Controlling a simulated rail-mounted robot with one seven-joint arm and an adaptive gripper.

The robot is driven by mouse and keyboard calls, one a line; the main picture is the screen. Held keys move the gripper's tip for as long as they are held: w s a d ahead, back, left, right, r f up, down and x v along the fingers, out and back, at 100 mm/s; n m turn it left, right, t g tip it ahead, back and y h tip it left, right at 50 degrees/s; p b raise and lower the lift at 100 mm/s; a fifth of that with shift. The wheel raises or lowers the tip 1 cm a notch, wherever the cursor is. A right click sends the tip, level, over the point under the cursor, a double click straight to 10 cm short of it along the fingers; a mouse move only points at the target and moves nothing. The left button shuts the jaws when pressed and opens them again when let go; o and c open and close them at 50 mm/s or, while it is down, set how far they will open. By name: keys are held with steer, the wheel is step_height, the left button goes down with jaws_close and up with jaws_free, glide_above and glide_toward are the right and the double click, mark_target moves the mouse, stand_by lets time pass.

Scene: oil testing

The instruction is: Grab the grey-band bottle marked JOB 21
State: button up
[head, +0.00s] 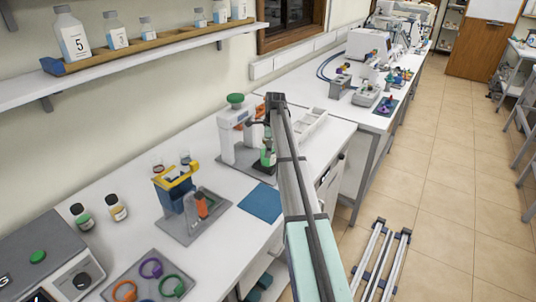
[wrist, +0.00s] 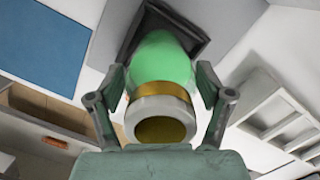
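In the wrist view, an object with a green body (wrist: 165,62), a yellow-brown band and a pale grey ring (wrist: 160,106) around a dark yellow opening points towards the camera. My gripper (wrist: 162,88) has one finger on each side of it. The fingers stand apart, with a narrow gap on the right. In the head view, a green item (head: 268,153) stands on the dark base of a white machine, beside my arm, which hides my fingertips. I cannot read JOB 21 on anything. A green-band bottle (head: 82,217) and an orange-band bottle (head: 117,208) stand at left.
The white machine (head: 232,138) stands beside my arm. A blue mat (head: 261,203) and a yellow-and-blue stand (head: 175,190) are nearer. A tray (head: 150,285) holds coloured rings. Labelled bottles stand on the wall shelf (head: 120,68).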

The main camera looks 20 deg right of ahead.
steer(key=c, duration=0.8)
steer(key=shift+r, duration=0.15)
